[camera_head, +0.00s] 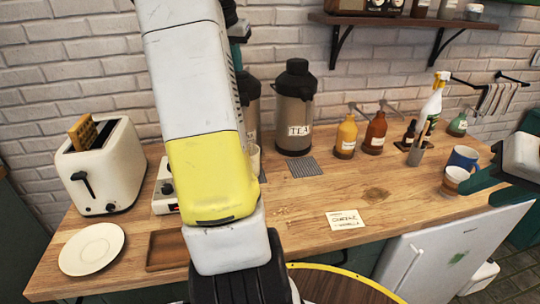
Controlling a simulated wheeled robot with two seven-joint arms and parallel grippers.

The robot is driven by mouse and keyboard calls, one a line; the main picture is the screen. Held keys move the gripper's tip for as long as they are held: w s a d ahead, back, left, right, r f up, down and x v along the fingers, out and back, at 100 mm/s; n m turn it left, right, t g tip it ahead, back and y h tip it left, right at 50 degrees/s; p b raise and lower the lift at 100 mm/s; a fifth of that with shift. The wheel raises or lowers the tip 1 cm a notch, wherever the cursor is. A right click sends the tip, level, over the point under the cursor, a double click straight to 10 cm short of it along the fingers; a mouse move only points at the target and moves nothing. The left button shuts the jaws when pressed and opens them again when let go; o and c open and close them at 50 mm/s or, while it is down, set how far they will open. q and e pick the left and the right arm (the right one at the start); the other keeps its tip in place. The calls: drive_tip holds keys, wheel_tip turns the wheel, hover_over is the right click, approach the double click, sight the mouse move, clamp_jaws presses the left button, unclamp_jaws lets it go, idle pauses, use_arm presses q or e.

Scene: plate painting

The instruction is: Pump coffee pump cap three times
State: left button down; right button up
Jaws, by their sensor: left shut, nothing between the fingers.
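The coffee dispenser (248,92) stands against the brick wall, mostly hidden behind my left arm. Its cap area is largely covered by the arm and dark parts near the top. My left gripper (239,30) shows only as a teal and dark sliver right of the arm, over the top of that dispenser. It appears shut and empty; contact with the cap cannot be made out. A pale cup (254,158) stands in front of the dispenser, partly hidden. My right gripper (478,194) is at the right edge by the counter, with its teal fingers apart and empty.
A TEA dispenser (296,108) stands right of the coffee one, behind a grey mat (304,167). A toaster (102,172) and plate (91,249) are left. The middle counter is fairly clear.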

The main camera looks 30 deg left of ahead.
use_arm(q)
drive_tip(key=shift+f, duration=0.5)
drive_tip(key=shift+r, duration=2.5)
wheel_tip(320, 180, up, 6)
